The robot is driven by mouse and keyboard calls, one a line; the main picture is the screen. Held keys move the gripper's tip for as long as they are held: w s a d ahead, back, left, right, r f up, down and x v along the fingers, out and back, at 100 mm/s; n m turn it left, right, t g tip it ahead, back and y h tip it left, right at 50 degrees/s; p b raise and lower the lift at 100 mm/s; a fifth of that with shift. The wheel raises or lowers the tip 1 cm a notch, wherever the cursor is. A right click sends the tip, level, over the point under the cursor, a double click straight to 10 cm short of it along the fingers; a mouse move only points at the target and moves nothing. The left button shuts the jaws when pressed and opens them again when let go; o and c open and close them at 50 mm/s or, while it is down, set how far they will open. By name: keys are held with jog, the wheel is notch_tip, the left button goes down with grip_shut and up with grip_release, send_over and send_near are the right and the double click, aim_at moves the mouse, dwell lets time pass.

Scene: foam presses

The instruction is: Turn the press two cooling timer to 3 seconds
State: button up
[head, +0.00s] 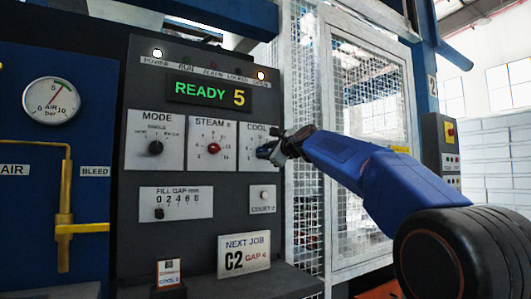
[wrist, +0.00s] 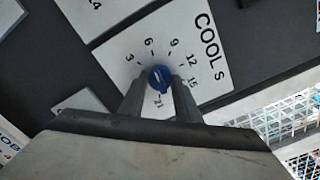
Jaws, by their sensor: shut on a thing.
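The cooling timer is the dial plate marked COOL (head: 250,132) on the dark control panel. In the wrist view the COOL plate (wrist: 205,60) shows 3, 6, 9, 12, 15 and 21 around a blue knob (wrist: 159,73). A pale line crosses the knob; I cannot tell for sure which number it points to. My gripper (head: 276,149) is at the plate in the head view and hides most of the dial. In the wrist view my gripper (wrist: 160,88) has its two fingers on either side of the knob, shut on it.
The STEAM dial with a red knob (head: 214,148) and the MODE dial (head: 156,148) are to the left. A display (head: 209,93) reads READY 5. Below are the FILL GAP slider (head: 159,214) and a COUNT button (head: 264,195). A mesh guard (head: 304,90) stands right of the panel.

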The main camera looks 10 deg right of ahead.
jog(key=shift+n, duration=3.6)
jog(key=o, duration=1)
jog(key=shift+o, duration=0.2)
jog(key=shift+s+d, duration=0.2)
jog(key=shift+s, duration=0.35)
jog(key=v, duration=1.6)
